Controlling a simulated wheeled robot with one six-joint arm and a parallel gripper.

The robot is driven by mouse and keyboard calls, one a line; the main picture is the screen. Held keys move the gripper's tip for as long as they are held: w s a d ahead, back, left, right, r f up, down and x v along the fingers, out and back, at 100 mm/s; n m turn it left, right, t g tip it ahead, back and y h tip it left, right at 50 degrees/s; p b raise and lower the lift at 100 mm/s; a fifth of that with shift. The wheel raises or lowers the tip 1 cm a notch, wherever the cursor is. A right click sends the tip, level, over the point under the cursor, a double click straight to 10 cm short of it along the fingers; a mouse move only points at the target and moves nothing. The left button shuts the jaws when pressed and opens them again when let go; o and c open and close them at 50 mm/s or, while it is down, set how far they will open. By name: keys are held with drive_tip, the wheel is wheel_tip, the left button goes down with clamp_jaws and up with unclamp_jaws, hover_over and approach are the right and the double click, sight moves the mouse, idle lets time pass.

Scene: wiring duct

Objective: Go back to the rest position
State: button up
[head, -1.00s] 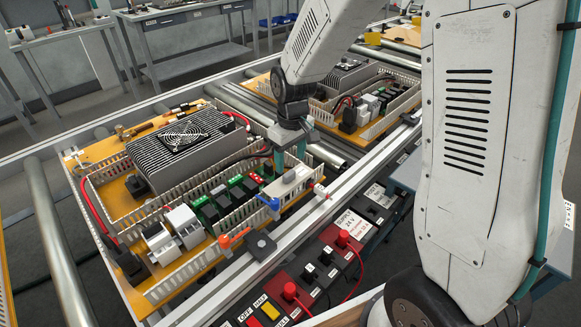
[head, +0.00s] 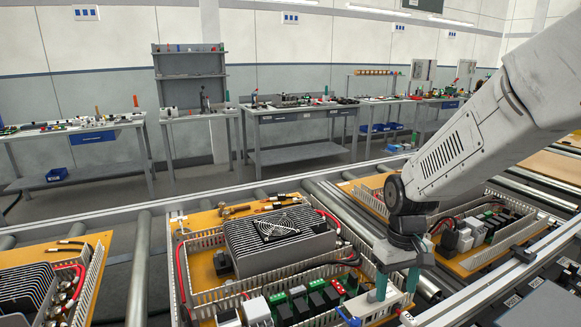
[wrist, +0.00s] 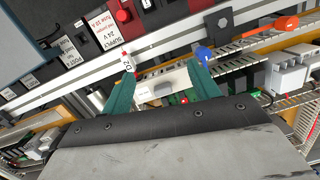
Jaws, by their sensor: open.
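My gripper (head: 396,287) points down over the front right corner of the middle panel (head: 208,222), with its green fingers apart. In the wrist view, the open fingers (wrist: 164,72) appear on either side of a pale block (wrist: 168,83) at the wiring duct's edge. A blue lever (wrist: 204,55) shows by the tip of the right finger. In the head view, the pale block (head: 380,306) lies just under the fingers, and the blue lever (head: 348,317) is at its left end. I cannot tell if the fingers touch the block.
A finned heatsink with a fan (head: 278,232) stands on the middle panel. Other panels lie on both sides along the rollers. A label strip with a red button (wrist: 122,15) runs beside the rail. Workbenches (head: 290,125) stand along the back wall.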

drive_tip(key=s+d+r+m+t, duration=0.1)
drive_tip(key=s+r, duration=0.6)
drive_tip(key=s, duration=0.3)
drive_tip(key=s+d+r+m+t, duration=0.1)
drive_tip(key=s+r, duration=0.6)
drive_tip(key=s, duration=0.3)
drive_tip(key=shift+s+d+r+m+t, duration=0.2)
drive_tip(key=shift+s+r+m+t, duration=0.1)
drive_tip(key=shift+m+t, duration=0.1)
